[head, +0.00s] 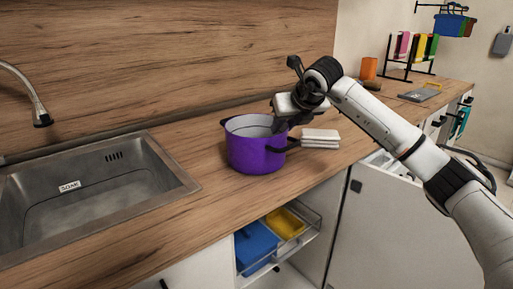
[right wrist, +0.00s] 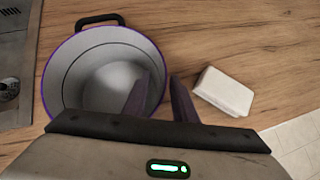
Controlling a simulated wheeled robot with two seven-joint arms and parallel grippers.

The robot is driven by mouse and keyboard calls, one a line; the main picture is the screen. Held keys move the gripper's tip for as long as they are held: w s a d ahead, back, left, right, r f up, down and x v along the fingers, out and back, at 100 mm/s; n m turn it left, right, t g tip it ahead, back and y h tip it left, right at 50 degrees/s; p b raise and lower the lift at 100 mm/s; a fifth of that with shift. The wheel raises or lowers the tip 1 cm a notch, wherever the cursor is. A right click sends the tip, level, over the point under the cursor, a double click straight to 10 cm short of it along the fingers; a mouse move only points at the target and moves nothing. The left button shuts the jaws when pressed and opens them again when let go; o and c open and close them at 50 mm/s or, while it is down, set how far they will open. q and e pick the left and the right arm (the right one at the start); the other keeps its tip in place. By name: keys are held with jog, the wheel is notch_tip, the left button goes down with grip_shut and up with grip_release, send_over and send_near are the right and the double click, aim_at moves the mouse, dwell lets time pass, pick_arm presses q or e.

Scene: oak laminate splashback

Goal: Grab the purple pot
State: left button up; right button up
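The purple pot (head: 252,155) stands upright on the wooden counter, right of the sink, with a pale grey inside and black handles. It also shows in the right wrist view (right wrist: 48,75), where one black handle sticks out at the top. My right gripper (head: 282,126) is above the pot's right rim. One finger overlaps the pot's opening and the other lies just outside the rim. I cannot tell whether they touch the pot. My left gripper is not in view.
A white stack (head: 320,138) lies on the counter right of the pot. The steel sink (head: 95,190) with its tap (head: 38,110) is at the left. An open drawer with blue (head: 256,246) and yellow (head: 285,223) bins is below the counter. A black rack (head: 408,62) stands farther right.

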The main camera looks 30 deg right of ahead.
jog(key=shift+w+f, duration=0.25)
grip_shut()
jog(key=shift+d+r, duration=0.1)
dwell(1.1)
jog(key=shift+r, duration=0.1)
